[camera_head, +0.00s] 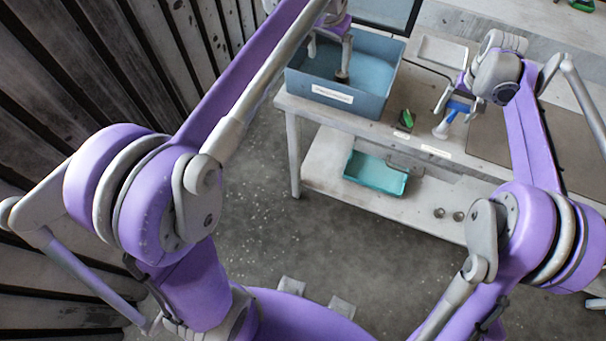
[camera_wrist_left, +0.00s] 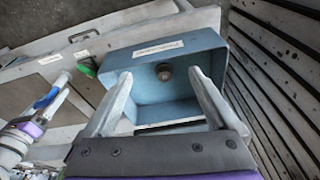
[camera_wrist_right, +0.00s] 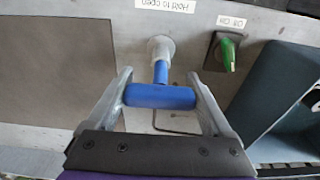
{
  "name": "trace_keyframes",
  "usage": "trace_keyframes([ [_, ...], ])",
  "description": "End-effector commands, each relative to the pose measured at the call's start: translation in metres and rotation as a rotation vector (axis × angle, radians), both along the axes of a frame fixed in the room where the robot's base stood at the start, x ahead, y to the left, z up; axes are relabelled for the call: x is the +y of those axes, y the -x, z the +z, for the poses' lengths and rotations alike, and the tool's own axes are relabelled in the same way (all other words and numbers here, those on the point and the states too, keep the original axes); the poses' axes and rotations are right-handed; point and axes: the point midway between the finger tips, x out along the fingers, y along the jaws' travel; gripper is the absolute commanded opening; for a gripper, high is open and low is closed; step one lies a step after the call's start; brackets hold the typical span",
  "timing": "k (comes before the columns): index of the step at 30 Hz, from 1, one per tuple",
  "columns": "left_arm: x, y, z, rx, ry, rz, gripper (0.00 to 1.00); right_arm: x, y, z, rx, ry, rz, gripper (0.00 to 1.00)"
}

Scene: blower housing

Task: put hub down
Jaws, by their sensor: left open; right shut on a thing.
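The hub, a small dark-metal round part (camera_wrist_left: 165,72), sits inside the blue bin (camera_wrist_left: 120,65), near its far wall in the left wrist view. In the head view the hub (camera_head: 342,76) shows small below my left gripper's finger, within the blue bin (camera_head: 336,97). My left gripper (camera_wrist_left: 160,76) is open over the bin, its fingers apart on either side of the hub in the picture. I cannot tell the exact gap. My right gripper (camera_wrist_right: 160,96) is shut on the blue T-shaped handle (camera_wrist_right: 160,72) at the bench edge.
A green switch (camera_wrist_right: 228,52) labelled off/on stands between handle and bin. The handle's label (camera_wrist_right: 165,5) reads "Hold to open". A teal tray (camera_head: 375,188) and two small round parts (camera_head: 440,212) sit on the lower shelf. A slatted dark wall (camera_head: 60,60) is at left.

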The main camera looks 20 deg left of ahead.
Motion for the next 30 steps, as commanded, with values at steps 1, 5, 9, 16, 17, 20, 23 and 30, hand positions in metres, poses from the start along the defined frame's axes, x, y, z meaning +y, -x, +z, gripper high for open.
trace_keyframes([
  [1,0.001,0.019,-0.003,-0.016,0.003,0.010,0.92,0.000,0.000,0.000,-0.001,0.000,0.000,0.30],
  [5,0.002,0.062,-0.015,-0.063,0.009,0.033,0.92,0.000,0.000,0.000,-0.001,0.000,0.000,0.30],
  [9,0.003,0.111,-0.036,-0.113,0.017,0.059,0.92,0.000,0.000,0.000,-0.001,0.000,0.000,0.30],
  [16,0.005,0.190,-0.086,-0.193,0.031,0.098,0.92,0.000,0.000,0.000,0.000,0.000,0.000,0.30],
  [17,0.005,0.199,-0.093,-0.203,0.033,0.103,0.92,0.000,0.000,0.000,0.000,0.000,0.000,0.30],
  [20,0.005,0.225,-0.115,-0.229,0.039,0.117,0.92,0.000,0.000,0.000,0.000,0.000,0.000,0.30],
  [23,0.005,0.243,-0.132,-0.250,0.043,0.126,0.92,0.000,0.000,0.000,0.000,0.000,0.000,0.30],
  [30,0.006,0.259,-0.148,-0.268,0.048,0.135,0.92,0.000,0.000,0.000,0.000,0.000,0.000,0.30],
])
